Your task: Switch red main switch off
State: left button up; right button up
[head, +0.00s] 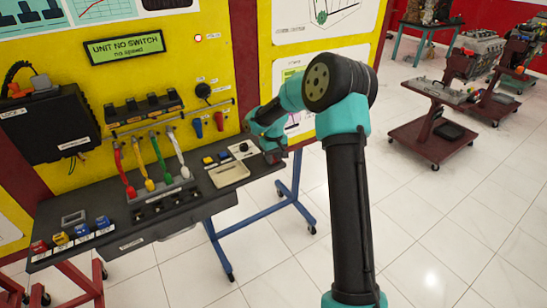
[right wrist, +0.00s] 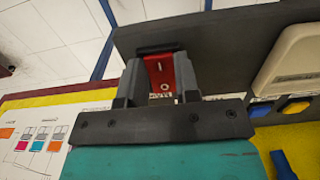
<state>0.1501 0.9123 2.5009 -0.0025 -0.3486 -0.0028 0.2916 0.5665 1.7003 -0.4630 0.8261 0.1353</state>
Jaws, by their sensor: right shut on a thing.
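The red main switch (right wrist: 160,72) shows in the right wrist view as a red rocker with a white line mark and a ring mark. It sits at the edge of the dark bench top. My right gripper (right wrist: 161,80) has one finger on each side of it and is shut on it. In the head view my right gripper (head: 270,154) is at the right end of the bench, and it and the arm mostly hide the switch there. I cannot tell from these frames which way the rocker is tipped. My left gripper is not in view.
The dark bench (head: 190,222) carries a beige box (head: 229,174), several coloured levers and small coloured blocks. A yellow panel with a lit green display (head: 125,47) stands behind. White floor lies open to the right, with a red trolley (head: 432,135) farther off.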

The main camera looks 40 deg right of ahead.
jog(key=shift+w, duration=0.1)
jog(key=shift+w+r+g, duration=0.1)
jog(key=shift+w+g, duration=0.05)
jog(key=shift+g, duration=0.7)
jog(key=shift+w+r+g, duration=0.1)
jog(key=shift+g, duration=0.75)
jog(key=o, duration=0.9)
jog(key=v, duration=1.7)
jog(key=shift+d+r, duration=0.15)
jog(key=shift+d, duration=0.2)
